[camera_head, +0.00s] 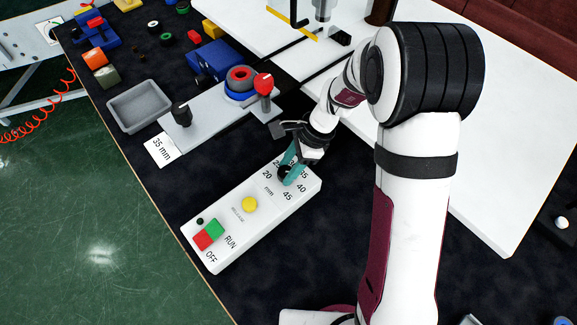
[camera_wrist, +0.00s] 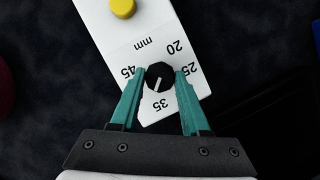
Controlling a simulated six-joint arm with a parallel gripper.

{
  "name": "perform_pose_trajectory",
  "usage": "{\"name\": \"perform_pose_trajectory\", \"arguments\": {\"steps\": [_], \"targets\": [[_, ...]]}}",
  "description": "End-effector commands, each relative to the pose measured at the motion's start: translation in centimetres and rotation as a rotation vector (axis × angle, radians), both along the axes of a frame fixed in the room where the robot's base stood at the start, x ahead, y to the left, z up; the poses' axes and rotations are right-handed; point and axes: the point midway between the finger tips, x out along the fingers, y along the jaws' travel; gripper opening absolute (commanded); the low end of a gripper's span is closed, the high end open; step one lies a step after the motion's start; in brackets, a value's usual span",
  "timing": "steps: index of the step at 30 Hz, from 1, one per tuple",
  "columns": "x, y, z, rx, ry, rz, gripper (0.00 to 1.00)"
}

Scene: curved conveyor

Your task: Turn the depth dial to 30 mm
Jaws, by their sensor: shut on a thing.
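The depth dial is a black knob (camera_wrist: 160,76) on a white control box (camera_head: 232,235), with mm numbers around it. My gripper (camera_wrist: 160,73) is shut on the dial, one teal finger on each side. In the head view my gripper (camera_head: 289,168) comes down on the dial from above. In the wrist view the dial's white pointer line points down and slightly left, near 35 and a little toward the 40 side. The 20, 25, 35 and 45 marks show there; my fingers cover the places of 30 and 40.
The box also carries a yellow button (camera_head: 250,204), a green RUN button (camera_head: 214,228) and a red OFF button (camera_head: 202,239). A card reading 35 mm (camera_head: 162,150) lies beside a grey fixture plate (camera_head: 205,113). A grey tray (camera_head: 140,104) stands behind. A white table (camera_head: 490,190) is at right.

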Motion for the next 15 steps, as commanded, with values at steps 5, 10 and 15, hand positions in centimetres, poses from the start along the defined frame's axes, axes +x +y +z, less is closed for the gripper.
{"name": "perform_pose_trajectory", "arguments": {"steps": [5, 10, 15], "targets": [[0.14, 0.1, 0.02, 0.002, 0.001, 0.165, 0.0], [0.21, 0.19, 0.02, 0.002, 0.001, 0.327, 0.0], [0.3, 0.25, 0.03, 0.002, 0.002, 0.481, 0.0]]}}
